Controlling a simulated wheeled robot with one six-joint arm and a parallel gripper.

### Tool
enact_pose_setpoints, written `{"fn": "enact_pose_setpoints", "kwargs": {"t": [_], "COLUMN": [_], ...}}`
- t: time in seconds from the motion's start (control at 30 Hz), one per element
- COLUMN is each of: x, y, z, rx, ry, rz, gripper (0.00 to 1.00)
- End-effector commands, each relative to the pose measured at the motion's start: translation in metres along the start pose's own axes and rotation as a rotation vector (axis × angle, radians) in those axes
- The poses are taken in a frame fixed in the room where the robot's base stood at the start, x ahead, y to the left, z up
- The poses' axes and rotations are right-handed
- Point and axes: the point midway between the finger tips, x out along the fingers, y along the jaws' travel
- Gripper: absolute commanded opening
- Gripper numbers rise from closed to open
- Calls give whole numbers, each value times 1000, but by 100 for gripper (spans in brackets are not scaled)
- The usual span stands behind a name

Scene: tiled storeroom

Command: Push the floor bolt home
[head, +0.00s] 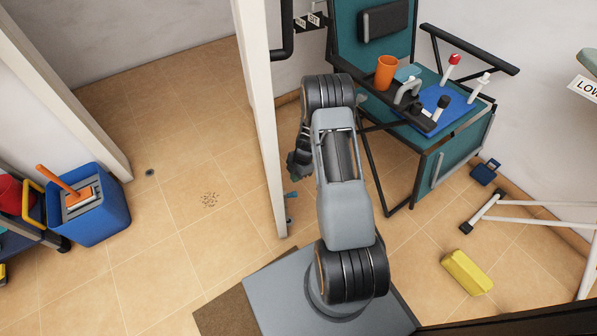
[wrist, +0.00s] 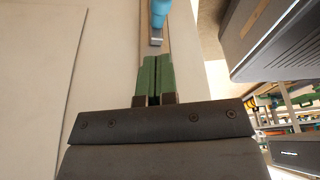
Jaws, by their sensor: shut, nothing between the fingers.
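The floor bolt shows in the wrist view as a light blue handle (wrist: 159,10) with a metal piece below it, set along a strip on the pale door (wrist: 110,60). My gripper (wrist: 157,60) is shut and empty, its green fingers side by side. The fingertips point at the bolt's metal end, with a small gap seen in the picture; I cannot tell whether they touch. In the head view my gripper (head: 292,170) hangs beside the white door edge (head: 262,120), partly hidden by my arm. A small blue part (head: 291,195) shows low by the door.
A yellow block (head: 467,272) and white stand legs (head: 530,205) are on the right floor. A blue bin (head: 100,225) stands left. The tiled floor between bin and door is mostly clear.

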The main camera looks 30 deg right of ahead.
Motion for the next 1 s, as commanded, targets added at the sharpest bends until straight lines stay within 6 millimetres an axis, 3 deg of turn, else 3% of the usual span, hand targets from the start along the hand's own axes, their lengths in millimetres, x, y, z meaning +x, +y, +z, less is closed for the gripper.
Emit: {"fn": "enact_pose_setpoints", "kwargs": {"t": [0.1, 0.4, 1.0], "x": [26, 63, 72], "y": [0, 0, 0], "z": [1, 9, 12], "rx": [2, 3, 3], "ry": [1, 0, 0], "rz": [-1, 0, 1], "gripper": [0, 0, 0]}}
